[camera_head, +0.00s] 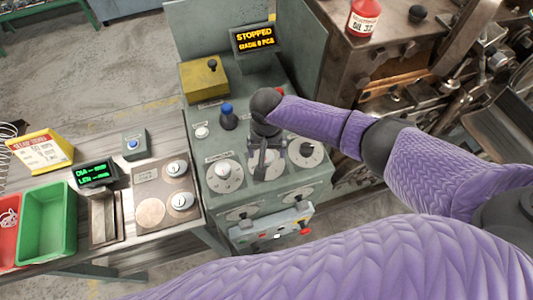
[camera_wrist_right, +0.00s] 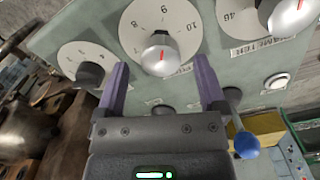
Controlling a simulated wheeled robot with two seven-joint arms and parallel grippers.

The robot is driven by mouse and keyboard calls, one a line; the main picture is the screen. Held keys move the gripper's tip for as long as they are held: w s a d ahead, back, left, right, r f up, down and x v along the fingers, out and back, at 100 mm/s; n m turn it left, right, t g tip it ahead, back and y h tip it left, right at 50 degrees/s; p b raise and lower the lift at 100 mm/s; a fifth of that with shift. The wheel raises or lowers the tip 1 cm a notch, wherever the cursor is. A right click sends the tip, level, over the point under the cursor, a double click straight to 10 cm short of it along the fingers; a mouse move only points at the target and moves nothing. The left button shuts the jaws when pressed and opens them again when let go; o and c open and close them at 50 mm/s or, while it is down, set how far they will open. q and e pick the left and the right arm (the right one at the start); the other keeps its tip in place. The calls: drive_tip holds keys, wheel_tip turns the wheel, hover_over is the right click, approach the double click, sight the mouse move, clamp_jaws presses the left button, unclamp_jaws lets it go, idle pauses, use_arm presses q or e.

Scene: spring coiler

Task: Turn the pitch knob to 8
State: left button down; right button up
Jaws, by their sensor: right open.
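My right gripper (camera_head: 266,168) points down over the middle dial of the grey-green machine panel, hiding much of that dial in the head view. In the right wrist view, the fingers of the right gripper (camera_wrist_right: 160,85) are open. A silver knob (camera_wrist_right: 160,58) with a red mark lies between them, with a gap on each side. Its white dial (camera_wrist_right: 138,22) carries printed numbers up to 10. The red mark points to the top of the picture, near a number that I cannot read surely. The dial's name label is not legible. My left gripper is not in view.
Neighbouring dial knobs stand close on both sides: one on the left dial (camera_head: 224,171), one on the right dial (camera_head: 306,150). A blue-topped lever (camera_head: 228,117) stands behind. The display (camera_head: 255,38) reads STOPPED. A button box (camera_head: 272,228) hangs in front.

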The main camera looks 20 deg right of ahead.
drive_tip(key=shift+f, duration=0.75)
clamp_jaws()
drive_tip(key=shift+r+n, duration=0.1)
drive_tip(key=shift+n, duration=0.3)
drive_tip(key=shift+n+p, duration=0.45)
drive_tip(key=shift+n, duration=0.55)
drive_tip(key=n, duration=0.2)
drive_tip(key=shift+n, duration=0.4)
drive_tip(key=n+p, duration=0.1)
drive_tip(key=n, duration=0.4)
drive_tip(key=shift+n, duration=0.7)
